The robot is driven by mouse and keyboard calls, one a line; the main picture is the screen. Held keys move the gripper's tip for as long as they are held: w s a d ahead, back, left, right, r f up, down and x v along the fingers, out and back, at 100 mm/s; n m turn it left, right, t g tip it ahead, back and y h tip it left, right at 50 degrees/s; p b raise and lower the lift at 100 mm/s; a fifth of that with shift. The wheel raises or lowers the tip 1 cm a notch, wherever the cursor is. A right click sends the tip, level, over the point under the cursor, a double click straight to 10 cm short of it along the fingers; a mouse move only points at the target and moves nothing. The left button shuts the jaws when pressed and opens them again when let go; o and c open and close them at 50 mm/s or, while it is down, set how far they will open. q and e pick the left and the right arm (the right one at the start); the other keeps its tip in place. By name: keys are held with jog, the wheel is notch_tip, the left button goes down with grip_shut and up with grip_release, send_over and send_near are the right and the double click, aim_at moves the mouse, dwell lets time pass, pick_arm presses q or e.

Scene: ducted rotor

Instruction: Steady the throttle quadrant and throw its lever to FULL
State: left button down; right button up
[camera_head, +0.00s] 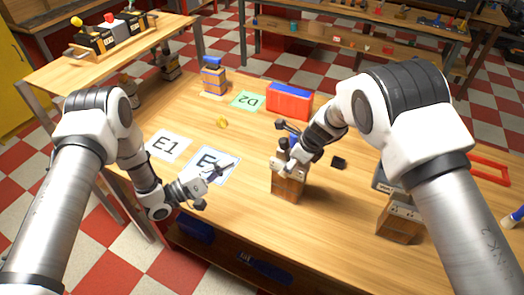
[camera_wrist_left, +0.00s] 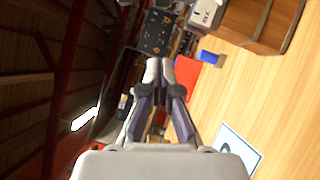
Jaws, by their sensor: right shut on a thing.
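A wooden block-like unit with a grey top (camera_head: 288,186) stands upright near the middle front of the table. I cannot clearly tell whether it is the throttle quadrant, and no lever or FULL mark is readable on it. My right gripper (camera_head: 283,150) is at its top and shut on it; the fingers and wrist hide much of the top. My left gripper (camera_head: 222,170) is over the E-marked sheet, left of the unit and apart from it. In the left wrist view its fingers (camera_wrist_left: 169,66) are close together with nothing seen between them.
Marked sheets E1 (camera_head: 167,146) and D2 (camera_head: 247,101) lie on the table. Another wooden unit (camera_head: 400,222) is at right. Knobbed black boxes (camera_head: 98,41) stand on the left bench.

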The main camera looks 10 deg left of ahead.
aim_at(287, 145)
jog(key=shift+d+f, duration=0.1)
pick_arm(q)
jog(key=s+d+x, duration=0.2)
jog(key=x, duration=1)
jog(key=shift+d+r, duration=0.2)
jog(key=shift+w, duration=0.1)
jog(key=d+m, duration=0.1)
jog(key=s+d+r+m+g+y, duration=0.1)
jog(key=shift+d+r+m, duration=0.25)
jog(key=shift+m, duration=0.15)
jog(key=shift+d+r, duration=0.1)
jog(key=shift+d, duration=0.2)
jog(key=shift+d, duration=0.1)
pick_arm(e)
jog(key=shift+s, duration=0.1)
